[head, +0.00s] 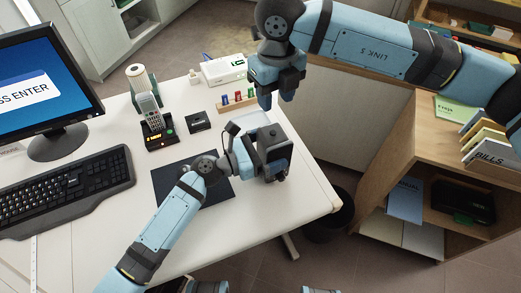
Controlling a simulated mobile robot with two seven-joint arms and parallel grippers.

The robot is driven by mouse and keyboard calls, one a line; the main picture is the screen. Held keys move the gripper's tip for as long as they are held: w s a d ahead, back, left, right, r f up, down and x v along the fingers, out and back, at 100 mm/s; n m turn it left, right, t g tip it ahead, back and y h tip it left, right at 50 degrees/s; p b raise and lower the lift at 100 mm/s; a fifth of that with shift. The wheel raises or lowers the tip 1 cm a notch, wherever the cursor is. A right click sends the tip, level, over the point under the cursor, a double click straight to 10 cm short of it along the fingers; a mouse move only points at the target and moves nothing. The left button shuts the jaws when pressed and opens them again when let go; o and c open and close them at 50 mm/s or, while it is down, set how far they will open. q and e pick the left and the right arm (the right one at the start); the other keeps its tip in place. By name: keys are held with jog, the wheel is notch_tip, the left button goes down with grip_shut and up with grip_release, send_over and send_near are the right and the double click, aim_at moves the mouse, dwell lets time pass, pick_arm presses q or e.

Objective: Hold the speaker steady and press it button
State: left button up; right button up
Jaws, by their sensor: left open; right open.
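A dark grey boxy object, which looks like the speaker (278,143), stands near the right part of the white desk. My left gripper (268,168) is at its near left side, low over the desk, and is open. The gripper and speaker overlap in the picture, so I cannot tell whether they touch. My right gripper (276,98) is open and empty, pointing down above the far edge of the desk, behind the speaker. No button can be made out on the speaker.
A dark mat (166,184) lies under my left arm. A keyboard (70,188) is left. The desk's near right is clear.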

pick_arm(q)
jog(key=c, duration=1.2)
jog(key=shift+c, duration=1)
pick_arm(e)
jog(key=shift+c, duration=0.6)
grip_shut()
jog(key=shift+s, duration=0.1)
